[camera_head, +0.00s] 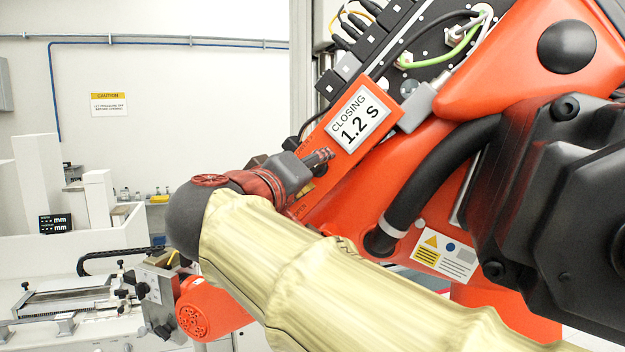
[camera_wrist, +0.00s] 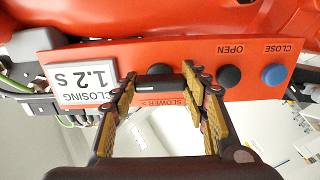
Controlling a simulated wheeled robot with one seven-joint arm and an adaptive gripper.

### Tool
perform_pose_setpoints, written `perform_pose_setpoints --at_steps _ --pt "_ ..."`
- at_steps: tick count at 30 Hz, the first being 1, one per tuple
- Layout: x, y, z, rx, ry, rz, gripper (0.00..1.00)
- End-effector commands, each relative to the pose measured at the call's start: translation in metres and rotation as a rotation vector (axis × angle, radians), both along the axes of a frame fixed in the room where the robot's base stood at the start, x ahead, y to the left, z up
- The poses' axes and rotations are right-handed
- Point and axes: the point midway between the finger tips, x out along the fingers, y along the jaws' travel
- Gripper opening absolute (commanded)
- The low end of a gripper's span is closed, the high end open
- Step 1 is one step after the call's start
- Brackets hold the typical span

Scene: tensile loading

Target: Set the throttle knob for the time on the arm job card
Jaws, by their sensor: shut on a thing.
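My gripper (camera_wrist: 162,86) has its two padded fingers on either side of the throttle knob, a dark bar (camera_wrist: 160,84) with a small white mark, and is shut on it. The knob sits on the orange panel (camera_wrist: 130,58), by the printed word SLOWER, partly covered by a finger. A white plate (camera_wrist: 82,80) on the panel reads "CLOSING 1.2 s", upside down in the wrist view. It reads the same in the head view (camera_head: 357,118). There my gripper (camera_head: 322,160) is at the panel's lower part and the knob is hidden. I cannot make out a separate job card.
A black OPEN button (camera_wrist: 228,77) and a blue CLOSE button (camera_wrist: 273,76) are on the panel beside my right-hand finger. Cables and connectors (camera_head: 425,58) crowd above the panel. A bench device (camera_head: 70,298) stands at lower left.

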Motion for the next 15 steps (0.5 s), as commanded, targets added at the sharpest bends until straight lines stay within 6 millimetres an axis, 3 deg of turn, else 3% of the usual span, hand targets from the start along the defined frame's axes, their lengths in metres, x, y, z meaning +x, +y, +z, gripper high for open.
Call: perform_pose_setpoints --at_steps 15 --pt "0.0006 0.0005 -0.0011 -0.365 0.164 0.0 0.2"
